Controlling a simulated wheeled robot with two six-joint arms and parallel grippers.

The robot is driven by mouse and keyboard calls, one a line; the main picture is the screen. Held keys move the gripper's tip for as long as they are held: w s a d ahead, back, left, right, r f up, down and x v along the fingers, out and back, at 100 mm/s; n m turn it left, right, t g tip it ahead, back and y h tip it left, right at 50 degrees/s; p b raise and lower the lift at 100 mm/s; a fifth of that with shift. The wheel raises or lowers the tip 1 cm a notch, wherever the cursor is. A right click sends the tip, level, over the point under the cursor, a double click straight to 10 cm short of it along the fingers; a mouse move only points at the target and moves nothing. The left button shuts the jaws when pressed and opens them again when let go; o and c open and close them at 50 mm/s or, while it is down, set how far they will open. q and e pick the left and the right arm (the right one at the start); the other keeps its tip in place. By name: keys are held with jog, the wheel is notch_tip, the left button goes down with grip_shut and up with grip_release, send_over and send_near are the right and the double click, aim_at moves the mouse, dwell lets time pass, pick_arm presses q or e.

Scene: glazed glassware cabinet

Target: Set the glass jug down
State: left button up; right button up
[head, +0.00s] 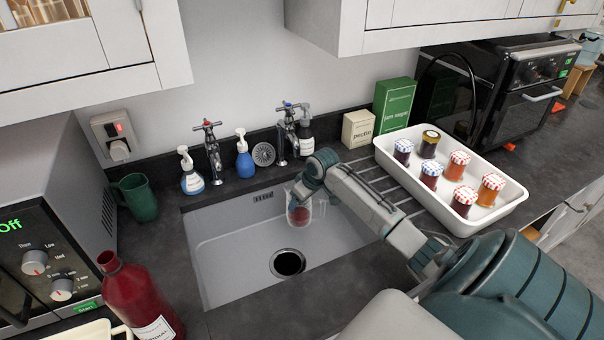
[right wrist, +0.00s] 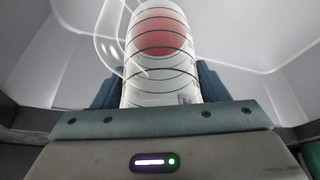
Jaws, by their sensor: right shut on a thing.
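The glass jug (head: 300,214) is clear, with something red at its bottom. In the head view it is over the sink (head: 225,255), near the sink's back right; whether it touches the sink floor I cannot tell. My right gripper (head: 309,187) is shut on the jug. In the right wrist view the jug (right wrist: 158,55) fills the space between the fingers, with dark ring lines around it, its handle at the left and red showing through it. The gripper hides part of the jug in the head view. My left gripper is not in view.
A white tray (head: 508,207) of several lidded jars stands right of the sink, beyond the ribbed drainer (head: 366,170). Taps (head: 212,150) and soap bottles (head: 190,178) line the back. A red bottle (head: 135,300) and green mug (head: 137,198) stand left. The sink floor around the drain (head: 288,263) is clear.

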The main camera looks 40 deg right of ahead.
jog(key=f, duration=0.1)
jog(key=f+p, duration=0.1)
jog(key=f, duration=0.1)
jog(key=shift+w+d+p, duration=0.15)
jog(key=shift+w+p, duration=0.05)
jog(key=shift+p, duration=0.1)
jog(key=shift+f, duration=0.3)
jog(key=o, duration=1.5)
jog(key=shift+f, duration=0.1)
jog(key=shift+r, duration=0.2)
jog(key=shift+b+v, duration=1)
jog(key=shift+v, duration=4.95)
